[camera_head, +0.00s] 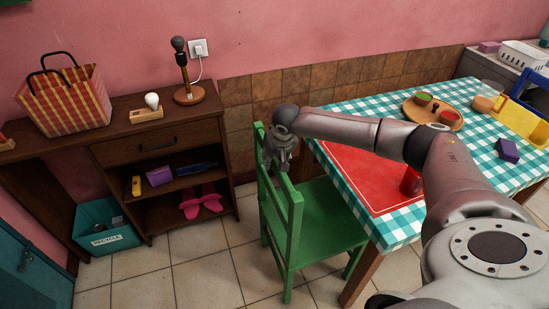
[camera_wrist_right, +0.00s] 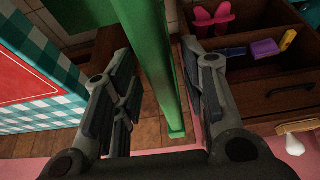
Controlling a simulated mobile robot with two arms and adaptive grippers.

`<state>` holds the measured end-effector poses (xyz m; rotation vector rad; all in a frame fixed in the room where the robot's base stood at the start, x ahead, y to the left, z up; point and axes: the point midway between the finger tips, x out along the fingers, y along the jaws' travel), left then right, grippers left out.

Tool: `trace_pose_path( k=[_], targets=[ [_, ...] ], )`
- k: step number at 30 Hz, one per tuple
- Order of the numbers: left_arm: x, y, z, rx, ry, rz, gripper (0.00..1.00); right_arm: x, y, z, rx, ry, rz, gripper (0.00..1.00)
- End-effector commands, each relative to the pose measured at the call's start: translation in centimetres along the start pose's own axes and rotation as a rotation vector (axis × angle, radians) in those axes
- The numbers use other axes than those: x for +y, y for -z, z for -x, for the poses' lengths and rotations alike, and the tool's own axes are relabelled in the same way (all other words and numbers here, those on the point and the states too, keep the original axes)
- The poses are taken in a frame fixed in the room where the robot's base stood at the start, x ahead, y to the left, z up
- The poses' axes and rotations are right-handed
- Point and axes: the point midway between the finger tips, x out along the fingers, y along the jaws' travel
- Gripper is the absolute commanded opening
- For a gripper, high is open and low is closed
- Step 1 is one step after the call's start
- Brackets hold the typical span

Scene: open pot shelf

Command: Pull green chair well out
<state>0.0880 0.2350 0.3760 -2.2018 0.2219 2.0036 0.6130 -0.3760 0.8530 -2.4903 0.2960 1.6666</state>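The green chair (camera_head: 318,215) stands at the table's left side, its seat partly under the tabletop edge and its back toward the left. My right gripper (camera_head: 279,163) is at the top of the chair's back, pointing down. In the right wrist view the green chair back (camera_wrist_right: 155,60) runs between the two fingers of my right gripper (camera_wrist_right: 157,62). The fingers are apart, with a visible gap on the left side of the green bar; the right finger is close to it. Whether either touches is unclear. My left gripper is not in view.
The table (camera_head: 392,236) has a teal checked cloth, a red mat (camera_head: 350,172), a red can (camera_head: 411,181) and a round wooden tray (camera_head: 421,117). A dark wooden shelf (camera_head: 122,152) and a teal recycle bin (camera_head: 106,226) stand left. Tiled floor between shelf and chair is clear.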

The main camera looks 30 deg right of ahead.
Motion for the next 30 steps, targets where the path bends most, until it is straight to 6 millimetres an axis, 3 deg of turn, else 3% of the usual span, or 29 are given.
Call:
trace_pose_path(
  k=[11, 20, 30],
  targets=[
    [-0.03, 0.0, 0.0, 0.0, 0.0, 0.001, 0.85, -0.04, 0.01, -0.59, 0.001, 0.001, 0.001, 0.38],
    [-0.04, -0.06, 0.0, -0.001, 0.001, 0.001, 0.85, -0.02, 0.01, -0.56, 0.001, 0.001, 0.0, 0.0],
    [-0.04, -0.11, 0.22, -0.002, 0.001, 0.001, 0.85, -0.31, 0.02, -0.49, 0.0, 0.001, 0.001, 0.0]
  ],
)
